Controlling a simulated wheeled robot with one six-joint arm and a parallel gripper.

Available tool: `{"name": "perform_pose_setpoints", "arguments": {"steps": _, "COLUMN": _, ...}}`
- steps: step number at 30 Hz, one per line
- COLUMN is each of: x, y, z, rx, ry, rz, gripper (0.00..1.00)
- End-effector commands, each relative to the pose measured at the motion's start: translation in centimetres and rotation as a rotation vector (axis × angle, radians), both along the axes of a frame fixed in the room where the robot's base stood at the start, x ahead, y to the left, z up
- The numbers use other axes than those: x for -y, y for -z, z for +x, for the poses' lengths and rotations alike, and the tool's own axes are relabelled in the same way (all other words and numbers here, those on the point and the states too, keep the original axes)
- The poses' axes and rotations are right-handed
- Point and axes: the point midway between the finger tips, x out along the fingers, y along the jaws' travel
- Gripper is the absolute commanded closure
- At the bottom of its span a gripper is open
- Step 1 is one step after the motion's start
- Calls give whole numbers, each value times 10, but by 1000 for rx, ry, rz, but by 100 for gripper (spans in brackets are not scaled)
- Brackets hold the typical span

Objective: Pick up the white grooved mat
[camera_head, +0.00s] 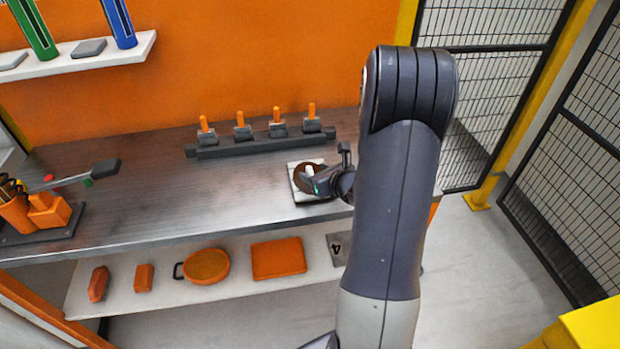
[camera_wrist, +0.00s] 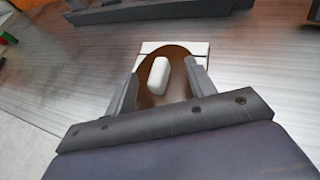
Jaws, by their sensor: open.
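The white mat (camera_head: 304,197) lies on the metal workbench, partly behind my arm. A brown round piece (camera_head: 300,177) sits on it, with a small white oblong piece on top. In the wrist view, the mat's white corners (camera_wrist: 199,48) show beyond and beside the brown piece, and the white oblong (camera_wrist: 158,74) is in the middle. Grooves cannot be made out. My gripper (camera_head: 318,184) is over the mat. In the wrist view, its open fingers (camera_wrist: 164,80) stand on either side of the brown piece. Whether they touch anything is unclear.
A dark rack (camera_head: 262,143) with several orange-handled items stands behind the mat. An orange holder with tools (camera_head: 40,212) is at the bench's left. A lower shelf (camera_head: 215,290) holds an orange pan, blocks and a tray. The bench left of the mat is clear.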

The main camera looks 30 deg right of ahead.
Motion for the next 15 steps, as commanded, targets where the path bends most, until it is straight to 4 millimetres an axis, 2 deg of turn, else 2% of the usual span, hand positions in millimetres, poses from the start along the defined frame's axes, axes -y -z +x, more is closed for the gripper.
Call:
{"name": "perform_pose_setpoints", "arguments": {"steps": 6, "x": -5, "y": 10, "z": 22, "rx": -1, "ry": -2, "rz": 1, "gripper": 48}}
{"name": "perform_pose_setpoints", "arguments": {"steps": 15, "x": -5, "y": 12, "z": 25, "rx": 1, "ry": 0, "rz": -1, "gripper": 48}}
